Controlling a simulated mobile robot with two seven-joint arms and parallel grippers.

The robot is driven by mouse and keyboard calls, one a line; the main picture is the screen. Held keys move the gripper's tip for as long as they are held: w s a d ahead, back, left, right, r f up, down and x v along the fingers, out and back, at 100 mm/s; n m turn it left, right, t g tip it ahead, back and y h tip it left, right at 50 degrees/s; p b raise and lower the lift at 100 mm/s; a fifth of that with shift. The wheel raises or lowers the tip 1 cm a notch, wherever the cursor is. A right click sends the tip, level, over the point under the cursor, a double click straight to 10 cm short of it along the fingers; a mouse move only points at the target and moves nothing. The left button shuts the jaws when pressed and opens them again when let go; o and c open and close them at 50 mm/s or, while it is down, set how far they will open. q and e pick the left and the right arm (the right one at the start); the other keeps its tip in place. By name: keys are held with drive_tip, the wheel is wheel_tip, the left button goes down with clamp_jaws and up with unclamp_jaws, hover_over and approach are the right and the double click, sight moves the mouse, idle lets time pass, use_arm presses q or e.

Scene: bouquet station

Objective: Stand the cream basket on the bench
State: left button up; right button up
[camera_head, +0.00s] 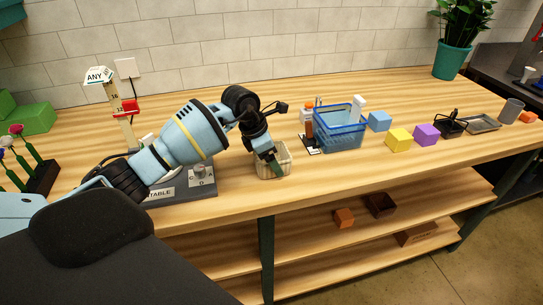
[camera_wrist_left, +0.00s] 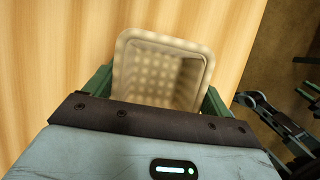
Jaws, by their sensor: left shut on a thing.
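The cream basket (camera_head: 287,161) is at the front part of the wooden bench (camera_head: 225,200), near its front edge. It looks roughly upright. My left gripper (camera_head: 274,162) reaches down to it from the left and is shut on it. In the left wrist view the basket (camera_wrist_left: 182,42) shows its open, empty inside, with green fingers on its two sides. Part of the basket is hidden behind the gripper. I cannot tell whether its base touches the bench.
Blue (camera_head: 379,121), yellow (camera_head: 399,139) and purple (camera_head: 426,134) blocks lie further right. A grey stand (camera_head: 192,186) is close on the left. Shelves (camera_head: 370,235) are below.

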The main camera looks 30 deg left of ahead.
use_arm(q)
drive_tip(key=shift+f, duration=0.1)
drive_tip(key=o, duration=0.9)
drive_tip(key=v, duration=1.2)
